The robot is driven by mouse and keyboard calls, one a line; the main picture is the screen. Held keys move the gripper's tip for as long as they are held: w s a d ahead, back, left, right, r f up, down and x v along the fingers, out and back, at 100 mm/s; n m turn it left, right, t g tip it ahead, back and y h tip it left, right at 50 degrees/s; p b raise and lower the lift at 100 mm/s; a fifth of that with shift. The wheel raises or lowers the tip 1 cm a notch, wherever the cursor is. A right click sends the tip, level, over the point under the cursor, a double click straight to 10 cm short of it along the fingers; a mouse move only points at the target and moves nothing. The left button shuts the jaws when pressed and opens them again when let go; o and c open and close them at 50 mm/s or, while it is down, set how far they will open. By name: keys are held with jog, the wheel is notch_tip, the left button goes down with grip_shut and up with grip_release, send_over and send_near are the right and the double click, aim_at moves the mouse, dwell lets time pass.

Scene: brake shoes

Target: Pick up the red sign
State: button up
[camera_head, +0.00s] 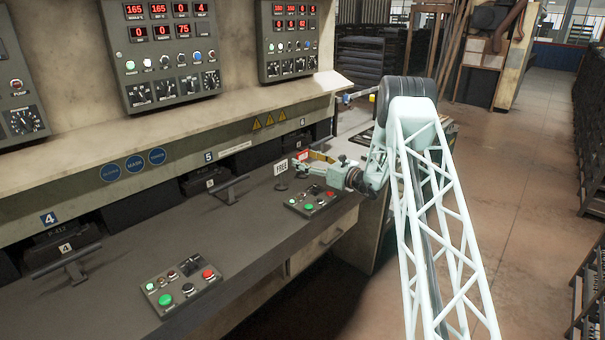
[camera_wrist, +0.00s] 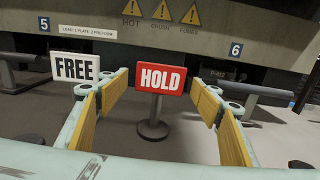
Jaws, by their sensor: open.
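The red sign (camera_wrist: 160,79) reads "HOLD" in white letters and stands upright on a dark post with a round base. In the wrist view it is in the centre, a little beyond my gripper (camera_wrist: 161,98). The two yellow-padded fingers are open, one to each side of it, with nothing held. In the head view the red sign (camera_head: 303,155) is small and partly hidden behind my gripper (camera_head: 298,162), which is low over the bench.
A white "FREE" sign (camera_wrist: 75,69) stands just left of the red sign, close to the left finger. A button box (camera_head: 313,200) sits on the bench below my gripper. Press handles (camera_head: 228,187) line the back. The bench (camera_head: 180,232) is bare at the middle.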

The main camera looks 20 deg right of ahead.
jog(key=shift+c, duration=0.5)
jog(key=c, duration=1.2)
jog(key=shift+r, duration=0.2)
notch_tip(320, 180, up, 10)
jog(key=p, duration=0.1)
jog(key=shift+f, duration=0.15)
dwell(0.3)
